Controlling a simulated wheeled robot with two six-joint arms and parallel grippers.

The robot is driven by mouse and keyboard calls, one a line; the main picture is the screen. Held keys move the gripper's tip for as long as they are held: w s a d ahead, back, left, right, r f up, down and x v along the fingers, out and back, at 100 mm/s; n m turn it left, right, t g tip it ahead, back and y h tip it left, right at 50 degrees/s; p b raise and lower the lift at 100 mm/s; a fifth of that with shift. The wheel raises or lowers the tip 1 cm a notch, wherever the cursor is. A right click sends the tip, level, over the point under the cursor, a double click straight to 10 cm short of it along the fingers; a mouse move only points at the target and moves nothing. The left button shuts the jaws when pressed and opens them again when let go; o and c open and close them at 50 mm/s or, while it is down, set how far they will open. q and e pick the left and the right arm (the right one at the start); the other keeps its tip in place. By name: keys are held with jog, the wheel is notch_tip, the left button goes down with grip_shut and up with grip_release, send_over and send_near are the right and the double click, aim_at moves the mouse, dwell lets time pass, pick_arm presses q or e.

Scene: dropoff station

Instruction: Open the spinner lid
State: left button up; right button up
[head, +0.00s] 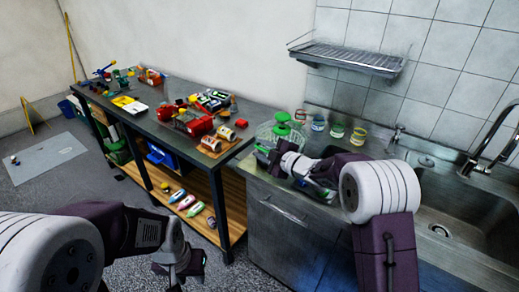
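The spinner (265,132) is a clear, ribbed bowl on the counter at the left end of the sink unit. Its lid carries a green knob (282,117) on top, and the lid looks seated on the bowl. My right gripper (275,162) is at the near side of the spinner and hides its lower front. Whether it touches the spinner is unclear. My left gripper (181,266) hangs low over the floor in front of the workbench, far from the spinner. The finger gaps of both grippers are too small or too hidden to judge.
Several small jars, one a green-lidded jar (337,130), stand right of the spinner. The sink (465,222) and faucet (497,130) are at the right. A wire rack (350,58) hangs above. A cluttered workbench (160,132) stands to the left.

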grip_shut()
jog(key=shift+s, duration=0.1)
dwell(1.2)
